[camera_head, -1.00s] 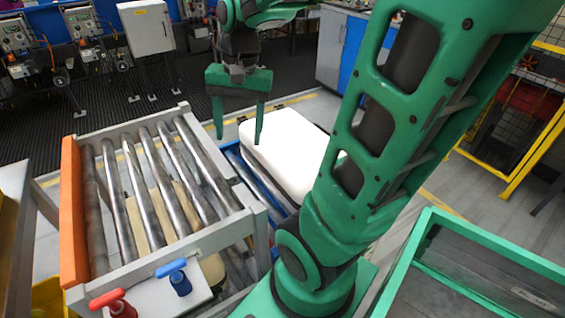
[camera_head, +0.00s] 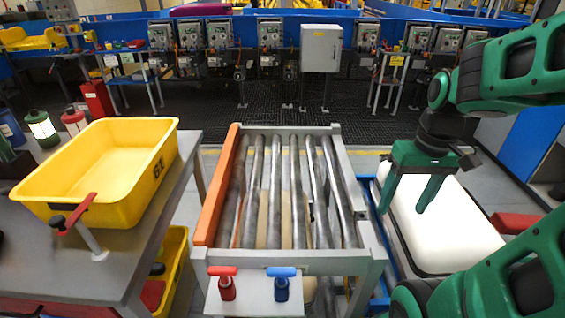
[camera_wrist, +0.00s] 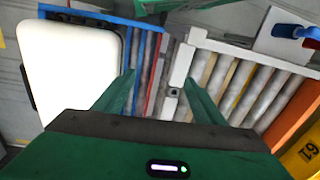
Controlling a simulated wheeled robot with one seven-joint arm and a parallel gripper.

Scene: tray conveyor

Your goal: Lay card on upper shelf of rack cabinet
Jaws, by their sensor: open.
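I cannot make out a card or a rack cabinet with shelves in either current view. My green gripper (camera_head: 402,208) hangs at the right of the head view with its two fingers pointing down and apart. It is open, and nothing shows between the fingers. It is over the left part of a white rounded slab (camera_head: 445,225) beside the roller conveyor (camera_head: 342,185). In the wrist view the fingers (camera_wrist: 158,78) point toward the gap between two sets of rollers, with the white slab to the left.
A yellow bin (camera_head: 95,170) stands on a grey table at the left. Red (camera_head: 227,285) and blue (camera_head: 281,285) levers stand at the conveyor's near end. An orange rail (camera_head: 218,185) edges the conveyor. Control boxes line the back. Dark floor matting behind the conveyor is open.

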